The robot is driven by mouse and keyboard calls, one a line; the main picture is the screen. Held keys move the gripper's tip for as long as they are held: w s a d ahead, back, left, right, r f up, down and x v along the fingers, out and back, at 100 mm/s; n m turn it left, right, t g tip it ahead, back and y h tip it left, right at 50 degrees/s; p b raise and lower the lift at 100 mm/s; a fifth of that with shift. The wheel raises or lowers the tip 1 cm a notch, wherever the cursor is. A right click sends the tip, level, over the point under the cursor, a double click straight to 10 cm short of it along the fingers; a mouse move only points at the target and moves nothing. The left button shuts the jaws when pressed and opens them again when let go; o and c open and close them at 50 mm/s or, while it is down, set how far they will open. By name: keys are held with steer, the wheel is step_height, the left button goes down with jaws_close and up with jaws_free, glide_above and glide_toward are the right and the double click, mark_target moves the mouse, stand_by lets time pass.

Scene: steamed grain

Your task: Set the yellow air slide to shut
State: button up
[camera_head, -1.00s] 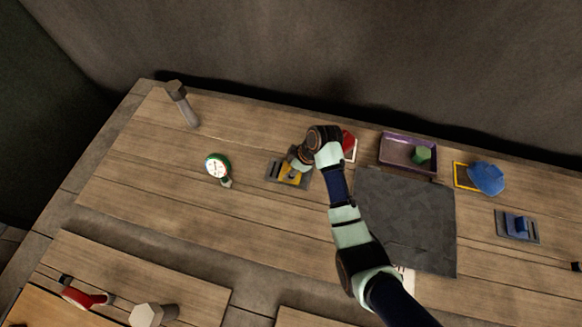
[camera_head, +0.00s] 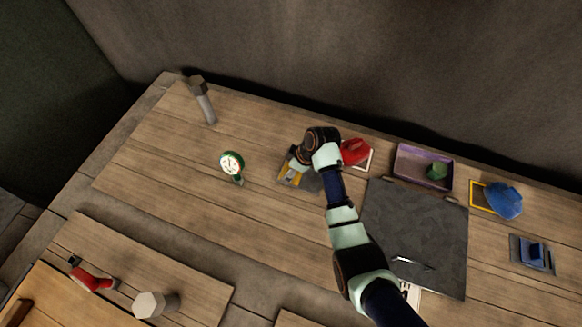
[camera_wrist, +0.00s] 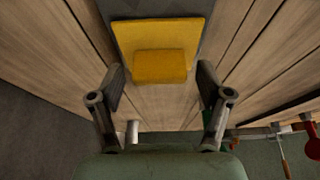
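The yellow air slide (camera_head: 290,175) is a yellow plate with a raised block on a dark grey base (camera_head: 312,184). In the head view the yellow part is at the base's left end, with bare grey on the right. In the wrist view the yellow slide (camera_wrist: 160,33) is at top centre, its raised block facing me. My gripper (camera_wrist: 160,76) is open, one finger on each side of the block, with visible gaps. In the head view my gripper (camera_head: 297,163) is over the slide and partly hides it.
A green-rimmed gauge (camera_head: 232,163) stands to the left. A red object (camera_head: 354,151), a purple tray (camera_head: 398,161), a blue object on a yellow frame (camera_head: 503,201) and a blue slide (camera_head: 532,251) are to the right. A dark slab (camera_head: 420,220) lies beside my arm.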

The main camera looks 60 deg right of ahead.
steer(key=v, duration=1.2)
stand_by(0.3)
